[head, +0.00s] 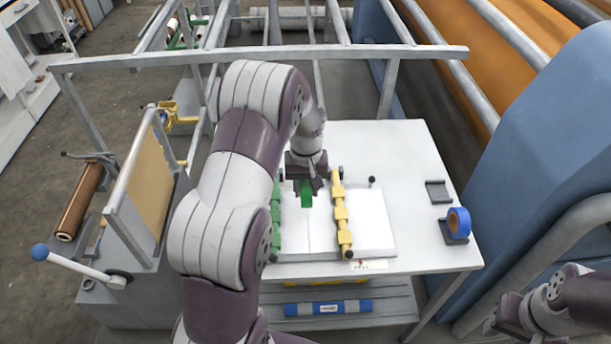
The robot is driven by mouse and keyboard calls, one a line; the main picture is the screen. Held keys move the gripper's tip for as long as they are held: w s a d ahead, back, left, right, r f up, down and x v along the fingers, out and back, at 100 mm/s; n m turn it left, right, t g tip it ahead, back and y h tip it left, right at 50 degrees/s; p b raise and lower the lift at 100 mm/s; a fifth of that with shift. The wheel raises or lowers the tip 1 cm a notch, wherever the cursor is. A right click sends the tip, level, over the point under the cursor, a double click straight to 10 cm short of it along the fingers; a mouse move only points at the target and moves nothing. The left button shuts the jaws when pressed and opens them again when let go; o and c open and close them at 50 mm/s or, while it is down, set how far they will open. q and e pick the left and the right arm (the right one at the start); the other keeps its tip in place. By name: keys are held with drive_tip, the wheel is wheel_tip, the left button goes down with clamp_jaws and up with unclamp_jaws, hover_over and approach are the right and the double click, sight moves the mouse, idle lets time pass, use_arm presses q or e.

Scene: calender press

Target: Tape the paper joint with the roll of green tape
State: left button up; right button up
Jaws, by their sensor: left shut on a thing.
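My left gripper (306,178) is shut on the roll of green tape (306,195) and holds it, edge-on, over the far part of the white paper (322,232). I cannot tell whether the roll touches the paper. The paper joint (309,235) shows as a thin line running toward me between a green clamp bar (275,222) on the left and a yellow clamp bar (342,218) on the right. My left forearm hides part of the green bar's side. My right gripper (494,322) is low at the right, away from the table; its fingers are too unclear to read.
A roll of blue tape (458,221) stands in a holder on the white table (385,150)'s right side. An empty dark holder (438,191) is behind it. A metal rail (260,55) crosses behind the table.

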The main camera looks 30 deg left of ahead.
sight(309, 199)
use_arm(q)
drive_tip(key=s+d, duration=0.2)
drive_tip(key=s, duration=0.1)
drive_tip(key=shift+d, duration=0.15)
drive_tip(key=shift+s+f+b, duration=0.25)
drive_tip(key=shift+f+b, duration=0.6)
drive_tip(key=shift+f, duration=0.1)
drive_tip(key=shift+w+f+b, duration=0.2)
drive_tip(key=shift+f+b, duration=0.1)
drive_tip(key=shift+f, duration=0.5)
drive_tip(key=shift+s, duration=0.1)
drive_tip(key=shift+f, duration=0.3)
drive_tip(key=shift+w+a+r, duration=0.1)
drive_tip(key=shift+w+a, duration=0.15)
drive_tip(key=shift+w, duration=0.3)
